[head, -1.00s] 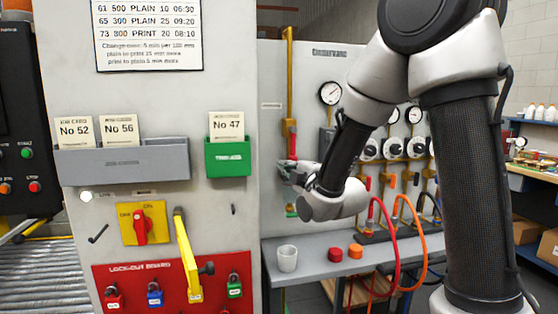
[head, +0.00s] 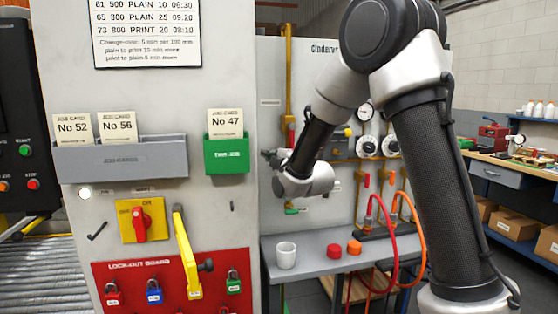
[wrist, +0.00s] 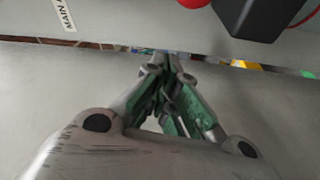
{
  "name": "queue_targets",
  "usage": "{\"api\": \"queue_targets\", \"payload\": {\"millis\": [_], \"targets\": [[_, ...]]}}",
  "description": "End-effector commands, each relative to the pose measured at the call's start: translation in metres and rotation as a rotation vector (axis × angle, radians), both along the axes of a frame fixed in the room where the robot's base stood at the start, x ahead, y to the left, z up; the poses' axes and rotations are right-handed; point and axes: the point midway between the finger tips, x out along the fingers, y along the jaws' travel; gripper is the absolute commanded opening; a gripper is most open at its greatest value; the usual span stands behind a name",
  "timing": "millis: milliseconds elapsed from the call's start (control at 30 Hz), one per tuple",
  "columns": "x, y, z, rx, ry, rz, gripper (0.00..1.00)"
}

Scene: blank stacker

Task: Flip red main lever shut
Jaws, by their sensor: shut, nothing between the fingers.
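The red main lever (head: 291,137) stands upright along a vertical brass pipe (head: 288,80) on the grey gauge panel, in the head view. My gripper (head: 268,156) is shut and empty, just below and left of the red part, partly in front of the pipe. I cannot tell whether it touches the lever. In the wrist view the closed fingers (wrist: 165,62) point toward a grey edge. A label reading "MAIN" (wrist: 65,14) shows at the top left. The lever's lower end is hidden behind my wrist.
A grey cabinet (head: 240,70) with a green card holder (head: 227,155) stands close left of my gripper. Below is a grey bench (head: 310,262) with a white cup (head: 286,255), red caps (head: 334,250) and hoses (head: 392,255). Gauges and valves sit right of the pipe.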

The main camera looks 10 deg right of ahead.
Motion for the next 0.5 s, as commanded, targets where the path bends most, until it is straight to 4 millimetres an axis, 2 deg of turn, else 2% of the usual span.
{"api": "queue_targets", "payload": {"millis": [33,200,500], "targets": [[-0.002,-0.013,-0.003,0.000,0.002,-0.007,0.00],[-0.003,-0.033,-0.007,0.000,0.002,-0.004,0.00],[-0.004,-0.040,-0.008,0.000,0.000,-0.001,0.00]]}}
